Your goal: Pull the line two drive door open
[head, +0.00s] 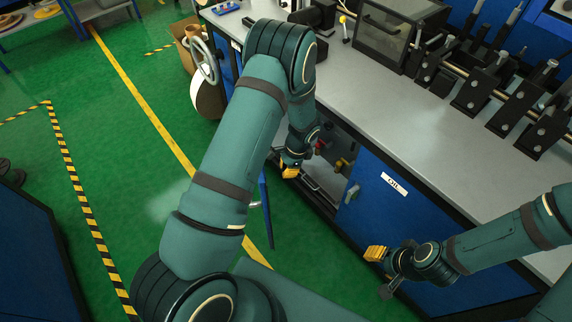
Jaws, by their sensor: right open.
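A blue door (267,212) shows nearly edge-on, swung out from the bench front, with a pale handle at its left side. I cannot read any label on it. Beside it the bench has an open compartment (318,178) with red and yellow parts inside, partly hidden by my left arm. My left gripper (290,170) is at the compartment's mouth, right of the door's top; its yellow pad shows, but its opening does not.
The grey bench top (430,130) carries a dark box with a window (388,35) and a row of black clamps (480,88). A handwheel (204,60) and a cardboard box (184,32) stand beyond my left arm. Green floor (110,130) at left is clear.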

